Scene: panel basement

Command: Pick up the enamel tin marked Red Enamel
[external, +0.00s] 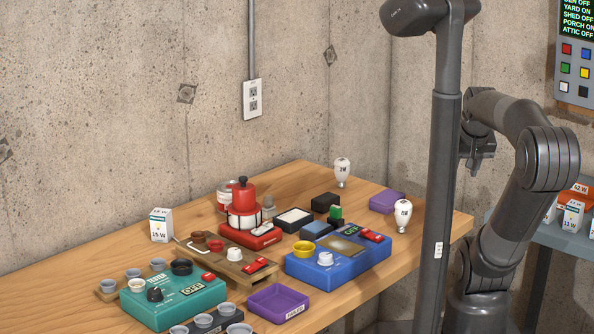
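No tin with a readable "Red Enamel" marking shows in the external view. A pale can-like container (225,187) with a reddish lower band stands at the back of the wooden table, partly hidden behind a red-topped device (243,194). I cannot read its label or tell if it is the enamel tin. My gripper (479,166) hangs beside the dark column at the right, apart from the things on the table. It is small and dark, and its finger gap is unclear.
The wooden table (70,262) is crowded: a teal box (192,306), a blue box (350,267), a purple tray (290,293), bulbs (403,212) and a small white carton (161,224). A grey side table (555,235) holds more cartons. The wooden table's far left is clear.

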